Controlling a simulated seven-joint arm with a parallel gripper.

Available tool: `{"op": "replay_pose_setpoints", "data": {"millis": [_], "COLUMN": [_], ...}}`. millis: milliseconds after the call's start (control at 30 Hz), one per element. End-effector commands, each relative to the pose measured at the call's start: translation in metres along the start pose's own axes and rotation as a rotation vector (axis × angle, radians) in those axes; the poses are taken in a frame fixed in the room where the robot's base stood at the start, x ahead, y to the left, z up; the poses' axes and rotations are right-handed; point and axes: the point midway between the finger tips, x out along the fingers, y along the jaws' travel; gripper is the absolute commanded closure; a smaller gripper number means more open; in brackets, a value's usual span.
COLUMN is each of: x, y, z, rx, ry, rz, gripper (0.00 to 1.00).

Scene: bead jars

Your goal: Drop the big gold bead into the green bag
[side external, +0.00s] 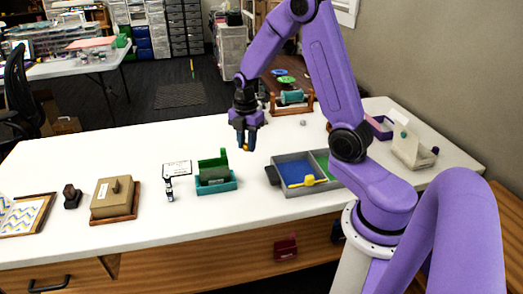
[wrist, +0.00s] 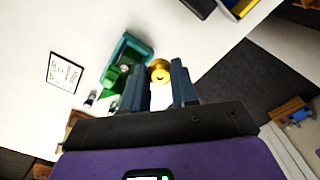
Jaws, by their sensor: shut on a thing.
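My gripper (side external: 246,140) points down above the white table, shut on the big gold bead (side external: 245,148). In the wrist view the round yellow-gold bead (wrist: 159,70) sits between the two dark fingertips (wrist: 161,77). In the wrist view the green bag (wrist: 131,94) and the teal tray (wrist: 126,47) show left of the bead, the bag partly hidden by a finger.
A grey divided tray (side external: 292,163) with blue and green compartments and a yellow scoop (side external: 311,181) lies to the right. A small bottle (side external: 169,189), a white card (side external: 177,168) and a tan box (side external: 115,198) are on the left. A wooden stand (side external: 292,103) is behind.

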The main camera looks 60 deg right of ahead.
Motion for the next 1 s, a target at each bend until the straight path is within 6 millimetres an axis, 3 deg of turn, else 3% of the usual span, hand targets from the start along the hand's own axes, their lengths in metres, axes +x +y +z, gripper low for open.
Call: {"op": "replay_pose_setpoints", "data": {"millis": [33,200,400,667,1000], "x": [-0.004,-0.015,-0.024,-0.02,0.007], "y": [0.017,0.059,0.085,0.09,0.089], "z": [-0.008,-0.031,-0.049,-0.053,-0.053], "rx": [0.0,0.012,0.023,0.026,0.026], "ry": [0.0,0.0,0.0,0.0,0.0], "rz": [0.003,0.002,0.0,-0.002,-0.004], "gripper": [1.0,1.0,1.0,1.0,1.0]}}
